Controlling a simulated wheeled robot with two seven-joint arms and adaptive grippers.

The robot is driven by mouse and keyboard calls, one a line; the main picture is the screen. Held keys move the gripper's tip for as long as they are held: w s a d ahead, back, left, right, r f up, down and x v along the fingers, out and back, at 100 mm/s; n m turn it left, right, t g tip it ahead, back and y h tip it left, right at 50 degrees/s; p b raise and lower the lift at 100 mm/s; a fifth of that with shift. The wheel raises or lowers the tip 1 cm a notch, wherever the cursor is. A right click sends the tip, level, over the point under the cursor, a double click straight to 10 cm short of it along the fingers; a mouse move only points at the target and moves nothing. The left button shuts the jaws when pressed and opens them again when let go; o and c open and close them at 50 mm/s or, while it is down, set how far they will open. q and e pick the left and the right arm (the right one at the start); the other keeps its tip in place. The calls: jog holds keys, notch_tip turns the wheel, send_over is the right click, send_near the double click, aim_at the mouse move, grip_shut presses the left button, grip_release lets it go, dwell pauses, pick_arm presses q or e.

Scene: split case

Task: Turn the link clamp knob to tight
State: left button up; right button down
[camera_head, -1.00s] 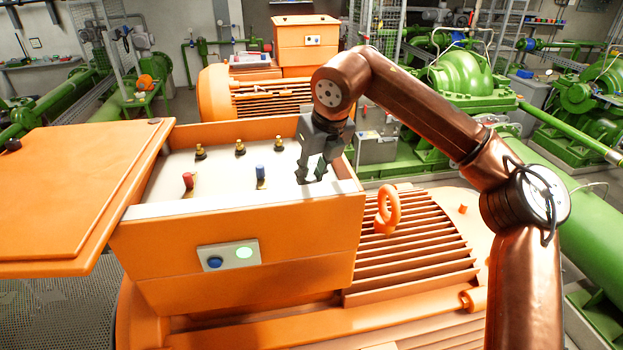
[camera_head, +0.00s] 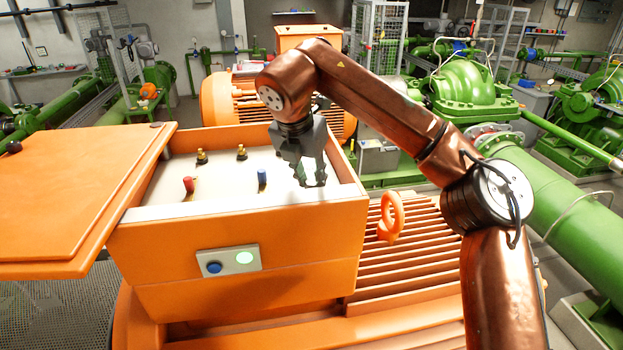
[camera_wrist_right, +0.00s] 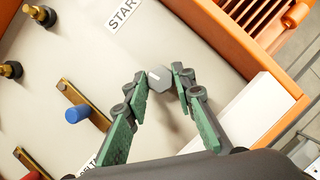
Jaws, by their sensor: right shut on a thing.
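The clamp knob (camera_wrist_right: 160,79) is a small grey, faceted knob with a white line on its top. In the right wrist view it sits between the fingertips of my right gripper (camera_wrist_right: 163,82), which are shut on it. In the head view my right gripper (camera_head: 311,181) points down into the right side of the open orange case (camera_head: 235,228). There the fingers hide the knob. The white line runs at a slant in the wrist view. Part of the word START shows on a label (camera_wrist_right: 124,14) on the pale panel. My left gripper is not in view.
Brass studs (camera_head: 241,152), a red-capped link (camera_head: 188,185) and a blue-capped link (camera_head: 262,177) stand on the panel to the left. The case walls surround it. The orange lid (camera_head: 75,190) lies open at the left.

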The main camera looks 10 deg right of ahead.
jog(key=shift+w+r+m, duration=0.1)
jog(key=shift+r+m, duration=0.1)
jog(key=shift+m, duration=0.5)
jog(key=shift+h, duration=0.3)
jog(key=c, duration=2)
grip_release()
jog(key=shift+c, duration=0.2)
jog(key=o, duration=0.4)
jog(key=shift+f, duration=0.15)
jog(key=v, duration=1.2)
jog(key=shift+w, duration=0.1)
